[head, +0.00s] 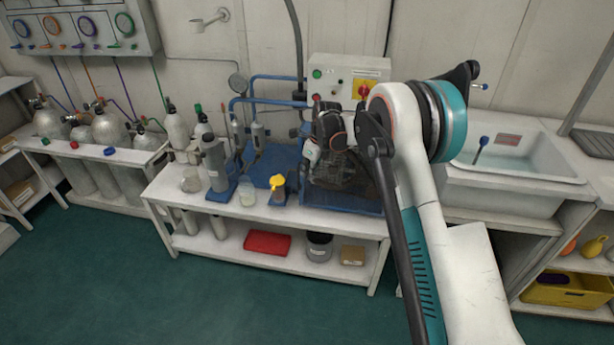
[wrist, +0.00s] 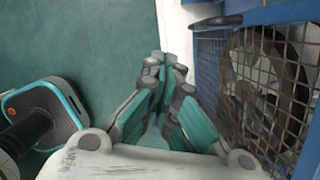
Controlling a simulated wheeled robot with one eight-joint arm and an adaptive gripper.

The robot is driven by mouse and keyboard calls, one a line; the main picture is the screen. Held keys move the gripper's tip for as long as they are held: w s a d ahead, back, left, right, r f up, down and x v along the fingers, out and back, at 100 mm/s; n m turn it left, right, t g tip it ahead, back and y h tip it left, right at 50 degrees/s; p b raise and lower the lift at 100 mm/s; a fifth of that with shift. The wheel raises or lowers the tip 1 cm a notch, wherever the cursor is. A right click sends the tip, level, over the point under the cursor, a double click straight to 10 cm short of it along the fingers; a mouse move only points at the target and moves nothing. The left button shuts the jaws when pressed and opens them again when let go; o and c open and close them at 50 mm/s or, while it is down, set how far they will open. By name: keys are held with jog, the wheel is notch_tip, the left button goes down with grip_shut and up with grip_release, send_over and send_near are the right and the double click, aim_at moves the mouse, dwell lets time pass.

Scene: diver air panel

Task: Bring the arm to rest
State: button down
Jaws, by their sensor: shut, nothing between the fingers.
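My gripper (wrist: 163,62) is shut and empty in the wrist view, its teal and grey fingers together. It is beside the mesh guard (wrist: 265,85) of the blue-framed compressor (wrist: 220,75), which fills the right side of that view. I cannot tell whether they touch. In the head view my arm rises from the bottom right, bends at the teal-ringed joint and reaches toward the compressor (head: 345,172) on the white bench (head: 240,212). The gripper's fingers are not clear there.
Grey cylinders (head: 215,165), a yellow-topped item (head: 277,185) and a beaker (head: 247,196) stand on the bench left of the compressor. A control box (head: 335,75) is behind it, and a sink (head: 510,165) is to the right. The green floor (head: 220,300) in front is clear.

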jog(key=s+d+r+n+t, duration=0.1)
jog(key=s+d+r+n, duration=0.25)
jog(key=s+r, duration=0.45)
jog(key=s+d+r+n+t+h, duration=0.1)
jog(key=s+d+r+n, duration=0.3)
jog(key=r, duration=0.5)
jog(key=s+d+r+n+t, duration=0.1)
jog(key=s+d+r+n, duration=0.1)
jog(key=s+r+n, duration=0.5)
jog(key=s+d+n+t, duration=0.1)
jog(key=s+d+n, duration=0.2)
jog(key=s, duration=1)
jog(key=s+d+n+t+h, duration=0.1)
jog(key=s+d+n, duration=0.2)
jog(key=s+n, duration=0.4)
jog(key=s, duration=0.7)
jog(key=shift+f+t, duration=0.15)
jog(key=shift+t, duration=0.15)
jog(key=c, duration=2.3)
grip_release()
